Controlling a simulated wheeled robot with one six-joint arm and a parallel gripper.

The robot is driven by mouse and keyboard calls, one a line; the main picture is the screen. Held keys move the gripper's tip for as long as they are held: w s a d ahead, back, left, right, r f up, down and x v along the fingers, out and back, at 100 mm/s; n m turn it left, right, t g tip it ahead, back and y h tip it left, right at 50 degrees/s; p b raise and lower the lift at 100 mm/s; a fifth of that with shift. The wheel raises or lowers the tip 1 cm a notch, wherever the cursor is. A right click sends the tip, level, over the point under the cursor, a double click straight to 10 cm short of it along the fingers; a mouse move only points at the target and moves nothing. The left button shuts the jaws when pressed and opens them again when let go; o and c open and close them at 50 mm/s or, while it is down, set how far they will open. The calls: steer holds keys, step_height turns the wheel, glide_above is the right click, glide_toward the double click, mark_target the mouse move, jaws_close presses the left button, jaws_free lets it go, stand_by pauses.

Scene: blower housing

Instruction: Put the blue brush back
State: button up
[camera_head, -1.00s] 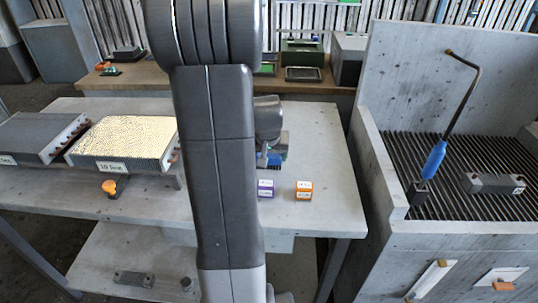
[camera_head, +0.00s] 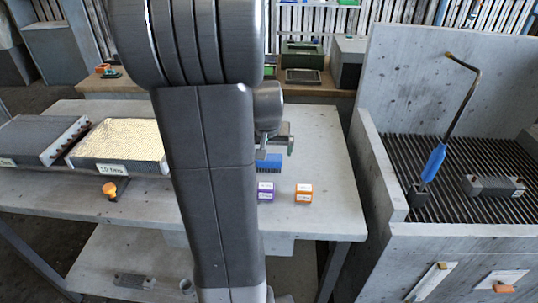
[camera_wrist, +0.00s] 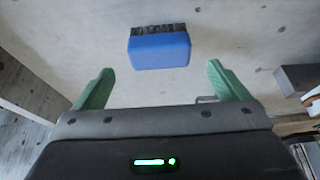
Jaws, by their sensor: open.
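The blue brush (camera_head: 268,161) is on the grey table, behind the small purple and orange boxes. In the wrist view the brush (camera_wrist: 159,51) shows a plain blue block with dark bristles along its far edge. My gripper (camera_wrist: 160,76) is open and empty, its two green fingers spread wide. The brush is ahead of the fingertips, roughly centred between them, with a gap. In the head view my gripper (camera_head: 288,138) is just above and behind the brush. My arm hides part of the table to the left of the brush.
A purple box (camera_head: 265,191) and an orange box (camera_head: 304,193) stand in front of the brush. A gold-faced finned block (camera_head: 122,146) and an orange knob (camera_head: 109,189) are at left. A walled, grated basin (camera_head: 400,250) with a blue-handled tool (camera_head: 433,163) stands at right. The table's right side is clear.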

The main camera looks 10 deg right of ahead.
steer(key=v, duration=0.6)
steer(key=shift+r, duration=0.2)
steer(key=shift+a, duration=0.1)
